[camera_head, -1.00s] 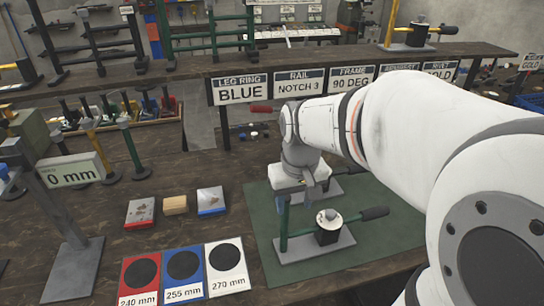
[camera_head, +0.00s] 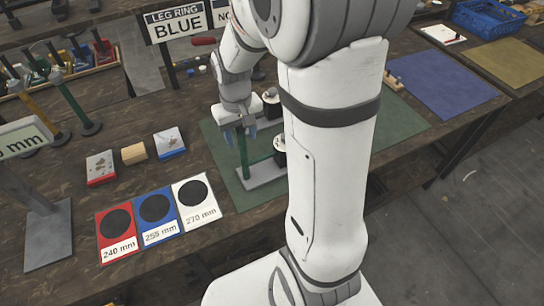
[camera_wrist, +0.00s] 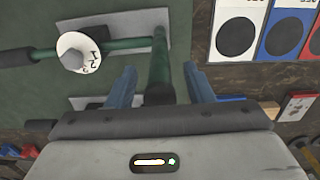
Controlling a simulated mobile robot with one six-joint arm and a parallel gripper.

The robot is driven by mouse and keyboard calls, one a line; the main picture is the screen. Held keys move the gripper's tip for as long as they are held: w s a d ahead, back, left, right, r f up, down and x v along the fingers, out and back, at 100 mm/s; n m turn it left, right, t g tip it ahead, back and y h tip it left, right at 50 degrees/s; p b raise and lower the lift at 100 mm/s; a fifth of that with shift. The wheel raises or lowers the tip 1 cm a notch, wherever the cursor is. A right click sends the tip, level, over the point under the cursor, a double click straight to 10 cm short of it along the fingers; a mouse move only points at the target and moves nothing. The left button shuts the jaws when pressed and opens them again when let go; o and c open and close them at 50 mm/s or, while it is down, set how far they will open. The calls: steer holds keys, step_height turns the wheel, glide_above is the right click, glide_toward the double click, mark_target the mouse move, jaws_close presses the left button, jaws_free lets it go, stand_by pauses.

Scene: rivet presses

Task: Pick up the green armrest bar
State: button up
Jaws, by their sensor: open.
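The green armrest bar shows as an upright green post (camera_head: 244,158) with a level green bar joined low on it, on a grey base plate (camera_head: 262,176). In the wrist view the post (camera_wrist: 160,62) stands between my fingers, and the level bar (camera_wrist: 118,45) runs left past a white round dial. I cannot tell whether post and level bar are one piece. My gripper (camera_head: 238,132) is over the post's top, pointing down. Its two blue fingers (camera_wrist: 161,86) are open, with gaps on both sides of the post. My arm hides the level bar's far end in the head view.
A green mat (camera_head: 219,150) lies under the base plate. A second fixture with a white dial (camera_head: 271,95) stands behind. Red, blue and white cards (camera_head: 156,209) lie at left, below small blocks (camera_head: 134,152). A sign reading BLUE (camera_head: 178,22) stands behind.

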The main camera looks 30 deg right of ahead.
steer(key=shift+c, duration=0.6)
jaws_close()
